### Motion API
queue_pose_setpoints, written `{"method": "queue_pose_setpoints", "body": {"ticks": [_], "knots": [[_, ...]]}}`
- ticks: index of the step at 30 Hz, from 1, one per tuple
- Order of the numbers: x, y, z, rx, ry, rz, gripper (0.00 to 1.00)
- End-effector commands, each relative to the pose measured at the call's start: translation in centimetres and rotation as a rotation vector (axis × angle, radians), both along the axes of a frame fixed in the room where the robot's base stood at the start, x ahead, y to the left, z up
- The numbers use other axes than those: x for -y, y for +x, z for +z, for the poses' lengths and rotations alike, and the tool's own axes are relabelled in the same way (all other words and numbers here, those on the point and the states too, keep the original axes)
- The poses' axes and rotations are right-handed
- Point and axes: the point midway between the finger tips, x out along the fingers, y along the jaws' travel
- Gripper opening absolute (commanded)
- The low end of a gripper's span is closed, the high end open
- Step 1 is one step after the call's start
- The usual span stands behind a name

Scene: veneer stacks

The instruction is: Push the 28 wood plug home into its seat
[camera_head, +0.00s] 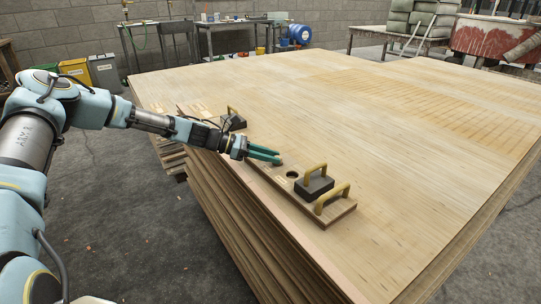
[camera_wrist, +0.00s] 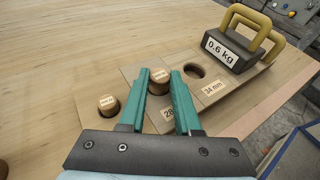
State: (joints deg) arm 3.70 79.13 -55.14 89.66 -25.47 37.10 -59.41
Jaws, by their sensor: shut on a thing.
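The 28 wood plug (camera_wrist: 159,87) is a short light-brown cylinder with a small label on top. It stands proud of the wooden seat board (camera_wrist: 135,75), between my teal fingertips, above the partly covered "28" label. Whether its lower end is inside a hole is hidden. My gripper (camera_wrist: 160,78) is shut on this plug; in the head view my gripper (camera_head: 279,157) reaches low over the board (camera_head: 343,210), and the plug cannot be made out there. A second wood plug (camera_wrist: 107,106) sits in a hole to the left, its top showing above the board.
An empty dark hole (camera_wrist: 195,71) lies right of the plug, by a "34 mm" label (camera_wrist: 212,89). A dark 0.6 kg weight (camera_wrist: 230,50) with a yellow handle stands beyond it. Another dark block (camera_head: 235,122) stands at the board's far end. The veneer stack top (camera_head: 400,120) is broadly clear.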

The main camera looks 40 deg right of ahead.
Motion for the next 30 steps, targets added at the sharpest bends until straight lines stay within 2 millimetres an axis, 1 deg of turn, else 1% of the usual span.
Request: {"method": "queue_pose_setpoints", "body": {"ticks": [10, 11, 20, 27, 30], "knots": [[0.00, 0.00, -0.80, 0.000, 0.000, 0.000, 0.00], [0.00, 0.00, -0.74, 0.000, 0.000, 0.000, 0.33], [0.00, 0.02, -0.70, 0.000, 0.000, 0.000, 0.66], [-0.04, 0.04, -0.69, 0.000, 0.000, 0.000, 0.67], [-0.40, 0.35, -0.55, 0.001, 0.000, 0.002, 0.67]]}}
